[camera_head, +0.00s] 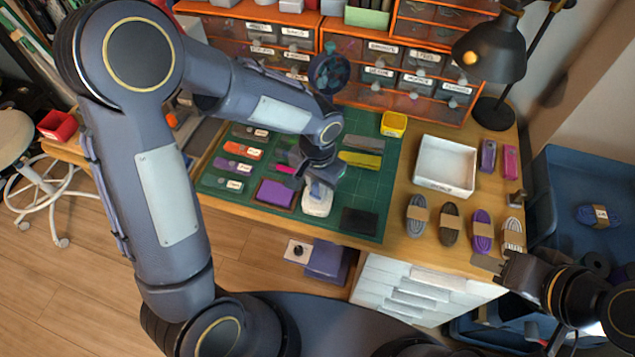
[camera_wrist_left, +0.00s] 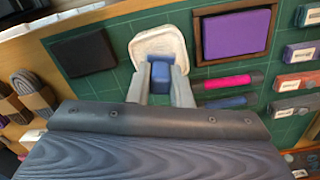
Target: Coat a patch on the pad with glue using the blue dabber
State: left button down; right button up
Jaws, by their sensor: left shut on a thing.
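My left gripper (camera_head: 318,186) is shut on the blue dabber (camera_wrist_left: 160,72), which shows as a blue block between the two fingers (camera_wrist_left: 161,85) in the left wrist view. The dabber is over the near edge of a white, round-cornered dish (camera_wrist_left: 150,44), also seen in the head view (camera_head: 317,206). I cannot tell whether it touches the dish. A purple pad (camera_wrist_left: 236,33) lies in a brown frame beside the dish, also in the head view (camera_head: 275,193). I see no clear glue patch on it. My right gripper (camera_head: 487,264) is at the lower right, away from the mat.
A black pad (camera_wrist_left: 83,53) lies on the green mat (camera_head: 380,205). A pink stick (camera_wrist_left: 234,81) and a blue stick (camera_wrist_left: 226,102) lie near the frame. A white tray (camera_head: 444,167), yellow box (camera_head: 394,124) and several cord bundles stand right. Drawers (camera_head: 400,70) and a lamp (camera_head: 490,55) are behind.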

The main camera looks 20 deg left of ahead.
aim_at(317, 184)
pick_arm(q)
jog(key=shift+f+b, duration=0.55)
dwell(1.9)
jog(key=shift+r+p, duration=2.65)
jog(key=shift+r, duration=0.9)
